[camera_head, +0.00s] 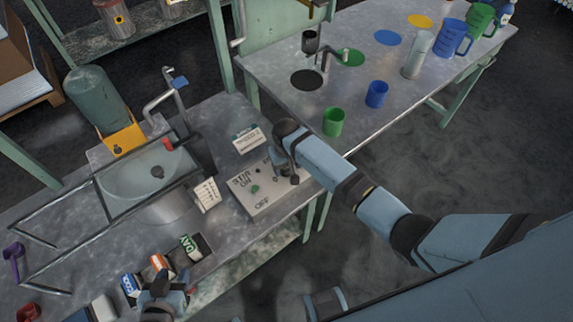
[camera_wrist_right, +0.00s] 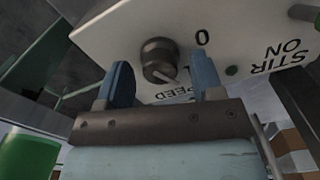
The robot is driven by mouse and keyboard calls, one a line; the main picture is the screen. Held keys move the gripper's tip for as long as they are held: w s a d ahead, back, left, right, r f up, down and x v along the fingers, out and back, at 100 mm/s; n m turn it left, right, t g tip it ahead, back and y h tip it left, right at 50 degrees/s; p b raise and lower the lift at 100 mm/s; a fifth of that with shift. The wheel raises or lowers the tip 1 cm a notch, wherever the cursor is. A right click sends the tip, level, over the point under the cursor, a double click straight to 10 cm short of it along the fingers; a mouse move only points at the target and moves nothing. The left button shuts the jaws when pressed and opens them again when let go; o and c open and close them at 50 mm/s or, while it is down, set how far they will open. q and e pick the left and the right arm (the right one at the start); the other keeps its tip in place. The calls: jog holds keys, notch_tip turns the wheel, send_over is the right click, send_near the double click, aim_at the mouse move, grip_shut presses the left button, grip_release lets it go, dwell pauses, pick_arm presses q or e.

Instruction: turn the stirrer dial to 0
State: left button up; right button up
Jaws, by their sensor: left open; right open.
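The stirrer box (camera_head: 262,197) is a pale housing on the front edge of the metal bench, marked STIR ON and OFF, with a green button (camera_head: 254,188). Its dark round dial (camera_wrist_right: 160,57) shows in the right wrist view, with a pointer line toward the lower right; a 0 and a 1 are printed beside it. My right gripper (camera_wrist_right: 162,83) is open, its two blue fingers on either side of the dial; I cannot tell if they touch it. My left gripper (camera_head: 165,285) is open and empty at the lower left.
Small labelled boxes (camera_head: 158,263) stand near my left gripper. Green (camera_head: 333,122) and blue (camera_head: 377,94) cups stand on the right-hand table.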

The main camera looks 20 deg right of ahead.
jog(key=c, duration=0.9)
jog(key=n+p, duration=0.2)
jog(key=shift+r+p, duration=0.25)
jog(key=shift+p, duration=0.05)
jog(key=n+p, duration=0.2)
jog(key=n, duration=0.1)
jog(key=shift+n, duration=0.4)
jog(key=n+p, duration=0.1)
jog(key=n, duration=0.2)
jog(key=shift+f+p, duration=0.15)
jog(key=shift+p, duration=0.25)
jog(key=shift+n, duration=1.5)
jog(key=shift+f+p, duration=0.1)
jog(key=shift+p, duration=0.2)
